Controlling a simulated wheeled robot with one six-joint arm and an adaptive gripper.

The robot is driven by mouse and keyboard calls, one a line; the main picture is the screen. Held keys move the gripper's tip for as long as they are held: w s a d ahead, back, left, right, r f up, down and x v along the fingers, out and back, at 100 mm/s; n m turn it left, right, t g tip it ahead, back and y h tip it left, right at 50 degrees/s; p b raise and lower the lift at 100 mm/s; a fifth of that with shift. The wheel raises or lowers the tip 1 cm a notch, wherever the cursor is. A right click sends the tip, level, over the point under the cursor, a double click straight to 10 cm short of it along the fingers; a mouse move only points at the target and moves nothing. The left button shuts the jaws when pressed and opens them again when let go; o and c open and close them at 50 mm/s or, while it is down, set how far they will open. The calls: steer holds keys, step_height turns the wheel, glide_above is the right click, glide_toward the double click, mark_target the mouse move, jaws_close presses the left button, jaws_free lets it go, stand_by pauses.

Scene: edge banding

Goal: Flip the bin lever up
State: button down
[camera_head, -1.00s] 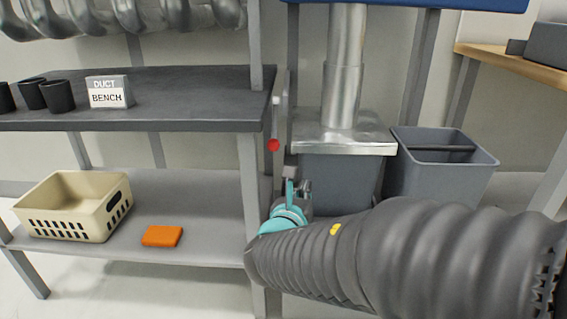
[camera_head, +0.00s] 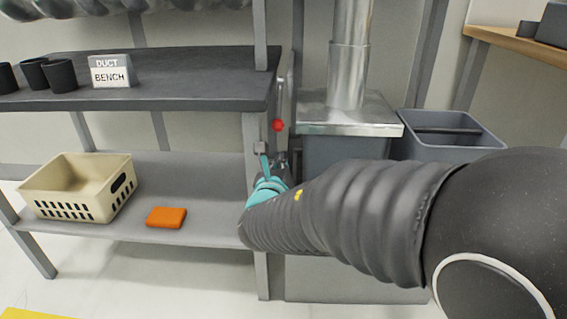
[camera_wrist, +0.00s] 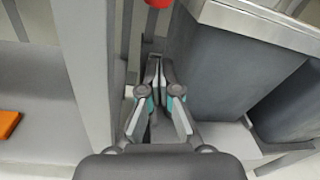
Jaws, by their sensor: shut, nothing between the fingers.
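The lever's red ball knob (camera_head: 278,125) shows beside the bench's right post, left of the grey bin (camera_head: 345,152) under the metal duct hood. The knob also shows at the top edge of the wrist view (camera_wrist: 158,3). The lever's arm is hard to make out. My gripper (camera_head: 261,150), grey and teal, is just below and left of the knob in the head view. In the wrist view my gripper (camera_wrist: 156,68) points toward the gap between the post and the bin. Its fingers are shut and empty, and they appear apart from the knob.
The duct bench (camera_head: 190,85) and its post (camera_head: 257,215) stand close on the left. Its lower shelf holds a cream basket (camera_head: 75,188) and an orange block (camera_head: 166,217). A second open grey bin (camera_head: 450,128) stands right of the hood.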

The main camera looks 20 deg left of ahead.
steer(key=shift+w+a+r+p, duration=0.1)
steer(key=shift+w+a+r, duration=0.15)
steer(key=shift+w+r, duration=0.4)
steer(key=shift+w+a+r+p, duration=0.1)
steer(key=shift+w+a+r, duration=0.15)
steer(key=shift+w+r, duration=0.3)
steer(key=shift+w+a+r+p, duration=0.1)
steer(key=shift+w+a+r, duration=0.15)
steer(key=shift+w+r, duration=0.4)
steer(key=shift+f, duration=0.1)
